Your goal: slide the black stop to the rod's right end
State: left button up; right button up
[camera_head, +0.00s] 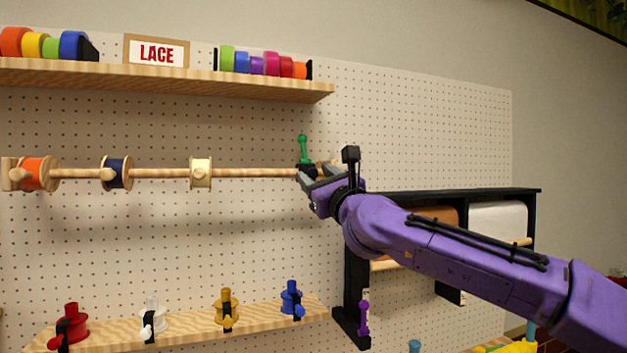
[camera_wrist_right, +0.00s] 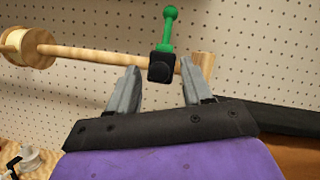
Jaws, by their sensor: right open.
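The black stop (camera_wrist_right: 162,68) with its green knobbed handle (camera_wrist_right: 169,28) sits on the wooden rod (camera_wrist_right: 90,54) near the rod's right end. In the head view the green handle (camera_head: 302,148) points up and the stop is partly hidden by my right gripper (camera_head: 316,177). In the wrist view my right gripper (camera_wrist_right: 160,70) is open, with one finger on each side of the stop. A gap shows between the left finger and the stop; contact cannot be told. The rod's wooden end piece (camera_wrist_right: 207,64) is just right of the stop, partly behind the right finger. My left gripper is not in view.
Orange (camera_head: 38,174), navy (camera_head: 117,173) and cream (camera_head: 201,173) spools hang on the rod to the left. A shelf (camera_head: 200,83) with ribbon rolls is above. A black rack (camera_head: 460,193) stands behind my right arm.

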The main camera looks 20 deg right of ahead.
jog(key=b+v, duration=0.3)
jog(key=v, duration=0.5)
jog(key=shift+s+f, duration=0.2)
jog(key=shift+s, duration=0.05)
jog(key=shift+d, duration=0.2)
